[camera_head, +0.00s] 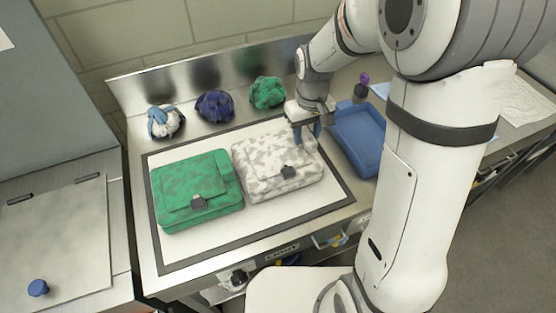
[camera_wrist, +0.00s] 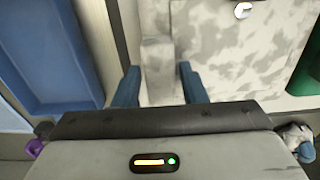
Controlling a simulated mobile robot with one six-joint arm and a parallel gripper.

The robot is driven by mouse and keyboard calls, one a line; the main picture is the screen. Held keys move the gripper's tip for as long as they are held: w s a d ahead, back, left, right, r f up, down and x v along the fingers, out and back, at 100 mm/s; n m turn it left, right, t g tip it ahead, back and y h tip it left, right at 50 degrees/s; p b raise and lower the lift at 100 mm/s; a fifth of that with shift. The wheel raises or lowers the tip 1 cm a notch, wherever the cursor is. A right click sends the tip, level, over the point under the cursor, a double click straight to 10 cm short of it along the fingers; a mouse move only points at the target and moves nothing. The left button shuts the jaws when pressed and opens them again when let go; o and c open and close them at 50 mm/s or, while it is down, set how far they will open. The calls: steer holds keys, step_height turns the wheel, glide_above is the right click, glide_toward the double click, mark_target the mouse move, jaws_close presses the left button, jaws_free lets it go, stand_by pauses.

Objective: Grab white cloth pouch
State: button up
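The white cloth pouch (camera_head: 270,165), mottled with grey and with a dark clasp, lies flat on the framed white mat (camera_head: 255,222). My gripper (camera_head: 307,138) points down at the pouch's far right corner. In the wrist view the pouch (camera_wrist: 235,55) fills the upper right. My gripper (camera_wrist: 160,82) shows there with its two blue fingers apart. A pale narrow part of the pouch, perhaps its side or strap, lies between the fingers. Gaps seem to remain beside it, and the exact contact cannot be seen.
A green pouch (camera_head: 190,190) lies close on the left. A blue tray (camera_head: 358,137) stands close on the right. White-and-blue (camera_head: 160,122), dark blue (camera_head: 215,105) and green (camera_head: 267,92) bundles sit along the back. A dark bottle with a purple top (camera_head: 361,88) stands behind the tray.

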jaws_close()
steer(key=shift+r, duration=0.15)
stand_by(0.4)
